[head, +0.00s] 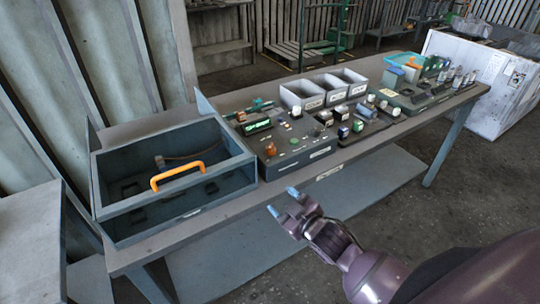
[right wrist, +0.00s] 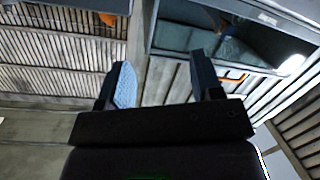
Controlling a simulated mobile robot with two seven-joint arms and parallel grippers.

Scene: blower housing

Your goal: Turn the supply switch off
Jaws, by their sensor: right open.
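A dark control panel (head: 315,152) stands on the bench, with a green-lit display (head: 257,126), an orange knob (head: 270,150) and several small parts on top. I cannot tell for sure which part is the supply switch or how it is set. Left of the panel is a grey open-looking housing (head: 160,222) with an orange handle (head: 177,175). My right gripper (head: 283,201) is open and empty, in front of the bench and apart from the panel. In the right wrist view its two fingers (right wrist: 160,82) stand apart with nothing between them. My left gripper is not in view.
Grey bins (head: 325,90) stand behind the panel. More small parts and a blue tray (head: 403,59) lie farther right on the bench (head: 355,151). A white crate (head: 485,85) stands beyond the bench's right end. The floor before the bench is clear around my right gripper.

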